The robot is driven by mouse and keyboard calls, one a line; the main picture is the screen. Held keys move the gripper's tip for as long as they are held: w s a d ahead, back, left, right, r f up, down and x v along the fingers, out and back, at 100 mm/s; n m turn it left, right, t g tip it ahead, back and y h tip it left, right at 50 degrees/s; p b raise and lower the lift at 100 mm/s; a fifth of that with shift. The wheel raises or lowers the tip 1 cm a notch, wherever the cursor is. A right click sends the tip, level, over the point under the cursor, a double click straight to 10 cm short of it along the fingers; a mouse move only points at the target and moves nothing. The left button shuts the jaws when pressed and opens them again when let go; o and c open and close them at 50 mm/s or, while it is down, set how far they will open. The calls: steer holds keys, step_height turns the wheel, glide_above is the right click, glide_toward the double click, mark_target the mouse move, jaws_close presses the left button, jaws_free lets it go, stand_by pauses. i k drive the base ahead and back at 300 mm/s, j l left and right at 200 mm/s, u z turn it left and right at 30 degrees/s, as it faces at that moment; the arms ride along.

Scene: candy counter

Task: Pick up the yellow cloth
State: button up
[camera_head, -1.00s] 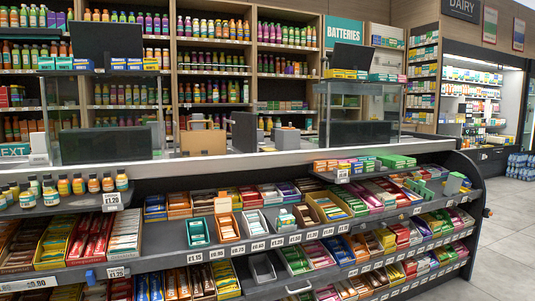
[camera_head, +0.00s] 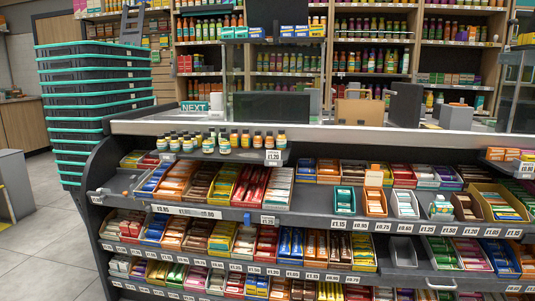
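I cannot make out a yellow cloth in the head view; the yellow patches on the shelves look like candy boxes and labels. A small yellow strip (camera_head: 6,207) shows by the grey unit at the far left edge, too small and cut off to identify. My gripper is not in view.
A long candy counter (camera_head: 345,133) with several tiers of boxed sweets fills the middle and right. Small bottles (camera_head: 225,142) stand on its raised shelf. A tall stack of teal-rimmed baskets (camera_head: 95,110) stands at its left end. Tiled floor (camera_head: 45,250) is clear at left.

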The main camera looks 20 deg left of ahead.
mark_target(426, 126)
steer(key=i+l, duration=0.3)
steer(key=i, duration=0.25)
steer(key=i+l, duration=0.25)
steer(key=i, duration=0.25)
steer(key=u, duration=0.05)
